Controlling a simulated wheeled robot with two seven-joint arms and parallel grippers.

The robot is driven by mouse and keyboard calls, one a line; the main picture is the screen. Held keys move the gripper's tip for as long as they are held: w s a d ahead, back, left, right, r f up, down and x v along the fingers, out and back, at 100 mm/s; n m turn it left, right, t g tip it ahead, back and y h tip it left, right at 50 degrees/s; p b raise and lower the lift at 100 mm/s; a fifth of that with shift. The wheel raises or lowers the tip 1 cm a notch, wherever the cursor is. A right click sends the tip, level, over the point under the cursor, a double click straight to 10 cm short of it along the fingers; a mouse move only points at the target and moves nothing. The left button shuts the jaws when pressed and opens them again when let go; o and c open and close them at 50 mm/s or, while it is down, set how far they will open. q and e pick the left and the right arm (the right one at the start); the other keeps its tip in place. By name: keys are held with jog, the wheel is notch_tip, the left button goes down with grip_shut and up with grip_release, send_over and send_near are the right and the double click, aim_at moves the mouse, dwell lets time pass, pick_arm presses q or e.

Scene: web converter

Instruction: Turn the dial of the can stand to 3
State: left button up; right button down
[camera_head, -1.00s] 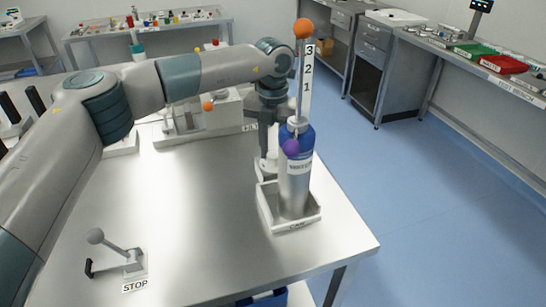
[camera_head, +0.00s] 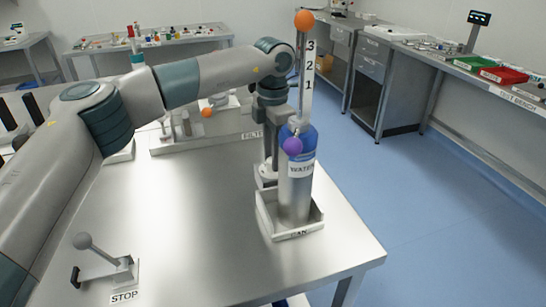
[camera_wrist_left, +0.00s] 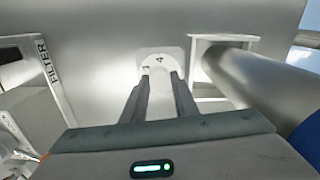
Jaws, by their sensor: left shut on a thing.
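The can stand (camera_head: 309,226) is a white tray with a CAN label near the table's right edge. A silver and blue can (camera_head: 297,195) marked WATER stands upright in it. My left gripper (camera_head: 268,166) points down just behind and left of the can, its tips partly hidden there. In the left wrist view its fingers (camera_wrist_left: 161,80) are shut on the dial (camera_wrist_left: 158,60), a white rounded piece with a 4 visible on its far part. The can's side (camera_wrist_left: 255,90) is close on the right. The dial's pointer and setting cannot be read. My right gripper is out of view.
A post with the marks 3, 2, 1 (camera_head: 308,75) rises behind the can, with an orange ball (camera_head: 304,20) on top and a purple ball (camera_head: 292,146) lower down. A STOP lever (camera_head: 98,256) stands at front left. The table's middle (camera_head: 190,210) is clear.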

pick_arm(q)
jog(key=shift+r+m, duration=0.1)
jog(key=shift+m, duration=0.2)
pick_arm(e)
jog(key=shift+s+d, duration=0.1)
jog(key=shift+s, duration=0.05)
pick_arm(q)
jog(key=o, duration=1.1)
jog(key=shift+c, duration=0.2)
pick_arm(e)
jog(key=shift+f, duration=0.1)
pick_arm(q)
jog(key=shift+r, duration=0.6)
notch_tip(320, 180, up, 16)
jog(key=b, duration=0.1)
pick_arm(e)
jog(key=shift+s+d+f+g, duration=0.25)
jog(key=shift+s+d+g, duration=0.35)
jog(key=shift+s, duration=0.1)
pick_arm(q)
jog(key=shift+r, duration=0.1)
